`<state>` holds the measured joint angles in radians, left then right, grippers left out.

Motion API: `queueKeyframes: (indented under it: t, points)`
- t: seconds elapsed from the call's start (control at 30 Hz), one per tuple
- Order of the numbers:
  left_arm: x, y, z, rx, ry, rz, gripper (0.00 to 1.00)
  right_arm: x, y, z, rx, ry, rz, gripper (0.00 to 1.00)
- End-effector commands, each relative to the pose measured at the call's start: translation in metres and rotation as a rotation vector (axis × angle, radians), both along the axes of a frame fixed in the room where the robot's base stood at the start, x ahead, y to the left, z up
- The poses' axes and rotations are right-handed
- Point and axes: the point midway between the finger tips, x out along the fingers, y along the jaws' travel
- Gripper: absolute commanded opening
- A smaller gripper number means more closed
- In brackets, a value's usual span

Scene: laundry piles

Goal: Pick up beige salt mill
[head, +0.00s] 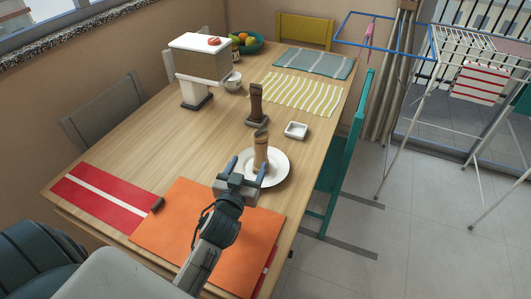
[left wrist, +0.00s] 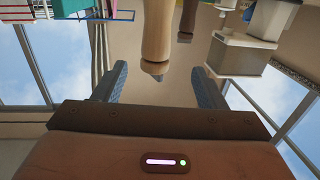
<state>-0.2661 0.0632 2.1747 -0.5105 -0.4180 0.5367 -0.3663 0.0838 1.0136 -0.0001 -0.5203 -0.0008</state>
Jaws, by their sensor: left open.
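The beige salt mill (head: 261,152) stands upright on a white plate (head: 281,168) near the table's right edge. In the left wrist view, which looks upside down, the mill (left wrist: 157,35) hangs from the top between the two blue fingers. My left gripper (head: 248,165) is open and empty, just in front of the mill at the near side of the plate. The fingers point toward the mill; I cannot tell whether it is within their reach. A darker brown mill (head: 256,100) stands farther back on a dark base. My right gripper is not in view.
A small white square dish (head: 296,131) sits right of the darker mill. An orange mat (head: 185,228) and a red mat (head: 100,200) lie in front. A white-and-brown appliance (head: 201,62) stands at the back left. A teal chair (head: 346,150) borders the right edge.

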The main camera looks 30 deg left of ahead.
Motion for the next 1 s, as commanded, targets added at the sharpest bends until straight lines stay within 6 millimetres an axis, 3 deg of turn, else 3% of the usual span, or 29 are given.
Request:
queueKeyframes:
  t: [0.3,0.57,0.83,1.0]
  points:
    - [0.046,0.006,0.004,0.001,-0.023,-0.007,0.65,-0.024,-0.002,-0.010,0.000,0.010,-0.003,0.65]
    - [0.065,0.009,0.002,0.002,-0.021,-0.006,0.65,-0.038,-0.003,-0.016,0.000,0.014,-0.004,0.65]
    - [0.101,0.012,-0.002,0.002,-0.020,-0.007,0.65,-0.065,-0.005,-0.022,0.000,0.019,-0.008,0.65]
    - [0.108,0.014,-0.004,0.001,-0.020,-0.007,0.65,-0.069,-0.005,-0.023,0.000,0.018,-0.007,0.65]
